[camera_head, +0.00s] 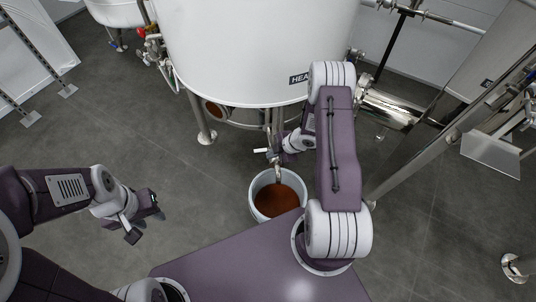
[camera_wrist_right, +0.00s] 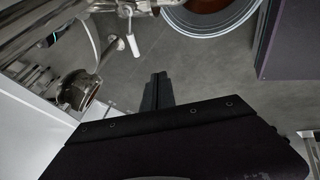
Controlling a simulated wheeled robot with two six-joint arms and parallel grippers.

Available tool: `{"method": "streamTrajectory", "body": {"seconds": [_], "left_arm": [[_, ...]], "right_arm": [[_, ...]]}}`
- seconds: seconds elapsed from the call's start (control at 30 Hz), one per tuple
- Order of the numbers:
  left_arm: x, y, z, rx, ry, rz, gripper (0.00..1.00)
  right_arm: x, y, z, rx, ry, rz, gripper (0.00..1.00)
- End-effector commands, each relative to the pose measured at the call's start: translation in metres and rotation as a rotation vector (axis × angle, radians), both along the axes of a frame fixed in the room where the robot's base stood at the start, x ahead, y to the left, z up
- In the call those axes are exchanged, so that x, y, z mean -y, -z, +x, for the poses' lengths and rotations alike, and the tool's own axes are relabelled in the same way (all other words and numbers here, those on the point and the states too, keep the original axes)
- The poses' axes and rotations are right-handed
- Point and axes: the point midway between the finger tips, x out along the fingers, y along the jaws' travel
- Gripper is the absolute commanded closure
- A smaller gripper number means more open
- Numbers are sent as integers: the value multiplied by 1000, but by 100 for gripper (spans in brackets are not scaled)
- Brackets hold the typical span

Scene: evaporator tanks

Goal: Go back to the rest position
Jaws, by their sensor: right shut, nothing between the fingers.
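My left gripper (camera_head: 147,226) hangs over the bare floor at the lower left in the head view. Its two fingers are apart with nothing between them. My right arm reaches forward toward the white tank (camera_head: 255,50). My right gripper (camera_head: 287,158) is beside the tank's outlet valve (camera_head: 270,153), partly hidden by its own wrist. In the right wrist view its fingers (camera_wrist_right: 158,76) are together and empty, apart from the valve's white handle (camera_wrist_right: 133,45). A bucket (camera_head: 256,199) of brown liquid (camera_head: 278,201) stands under the outlet; its rim also shows in the wrist view (camera_wrist_right: 208,33).
Tank legs (camera_head: 203,120) and a steel pipe fitting (camera_head: 390,110) are near my right arm. A slanted metal post (camera_head: 410,160) runs on the right. A second tank (camera_head: 115,12) stands at the back left.

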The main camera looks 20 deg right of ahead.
Motion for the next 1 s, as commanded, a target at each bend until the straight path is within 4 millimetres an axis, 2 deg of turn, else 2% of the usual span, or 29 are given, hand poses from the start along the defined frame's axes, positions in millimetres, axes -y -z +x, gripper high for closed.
{"method": "streamTrajectory", "body": {"seconds": [0.33,0.37,0.43,0.47,0.53,0.57,0.6,0.67,0.7,0.73,0.8,0.87,0.9,0.93,1.0], "left_arm": [[0,-1,0,0,0,0,63],[0,-4,0,0,0,0,63],[0,-14,0,0,0,0,63],[0,-19,0,0,0,0,63],[0,-35,0,0,0,0,63],[0,-42,0,0,0,0,63],[0,-52,0,0,0,0,63],[0,-67,0,0,0,0,63],[0,-77,0,0,0,0,63],[0,-84,0,0,0,0,63],[0,-98,0,0,0,0,63],[0,-107,0,0,0,0,63],[0,-113,0,0,0,0,63],[0,-117,0,0,0,0,63],[0,-119,0,0,0,0,63]], "right_arm": [[0,-2,0,1,-2,0,100],[-3,-5,0,0,-8,0,100],[-9,-26,11,28,-35,-12,100],[-13,-41,19,51,-50,-23,100],[-25,-92,42,124,-98,-50,100],[-33,-119,52,159,-113,-61,100],[-43,-156,62,203,-116,-73,100],[-55,-211,72,250,-77,-96,100],[-60,-247,74,264,-18,-105,100],[-63,-272,72,267,41,-107,100],[-64,-318,58,242,211,-93,100],[-62,-345,36,188,381,-60,100],[-60,-357,16,134,507,-29,100],[-59,-363,-2,83,609,-2,100],[-55,-358,-48,-63,840,58,100]]}}
